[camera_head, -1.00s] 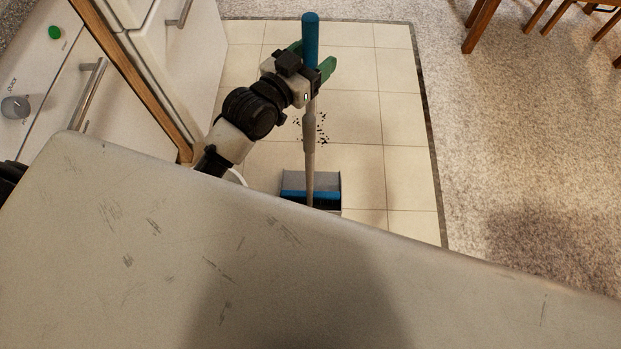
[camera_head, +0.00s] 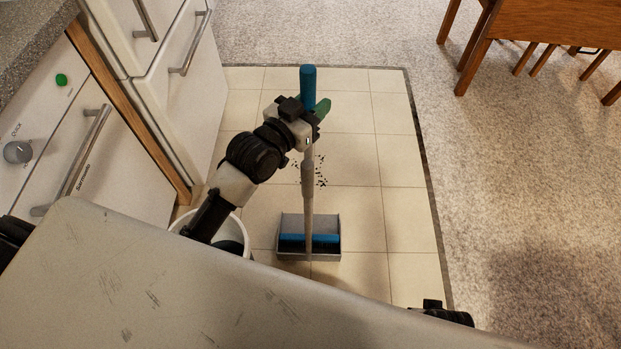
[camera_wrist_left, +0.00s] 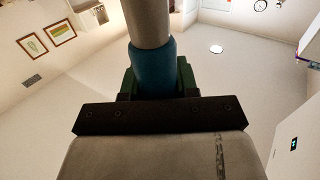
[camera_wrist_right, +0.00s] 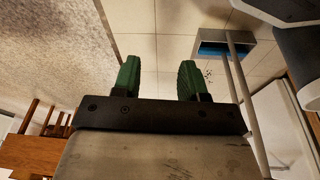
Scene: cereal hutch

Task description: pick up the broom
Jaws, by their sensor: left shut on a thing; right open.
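The broom (camera_head: 307,195) has a grey pole and a blue grip at the top. It stands close to upright, its blue head (camera_head: 300,240) low over the grey dustpan (camera_head: 295,223); whether they touch I cannot tell. The left wrist view shows the blue grip (camera_wrist_left: 154,70) between green fingers. My right gripper (camera_wrist_right: 159,78) is open and empty in its wrist view, which also shows the broom pole (camera_wrist_right: 246,105) to the right. Only part of my right arm shows in the head view.
Dark crumbs (camera_head: 320,172) lie on the tiles behind the dustpan. A white bucket (camera_head: 240,222) stands left of it, partly hidden by my arm. White cabinets (camera_head: 185,90) line the left. A wooden table (camera_head: 540,25) is at the upper right, with open carpet (camera_head: 500,190) before it.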

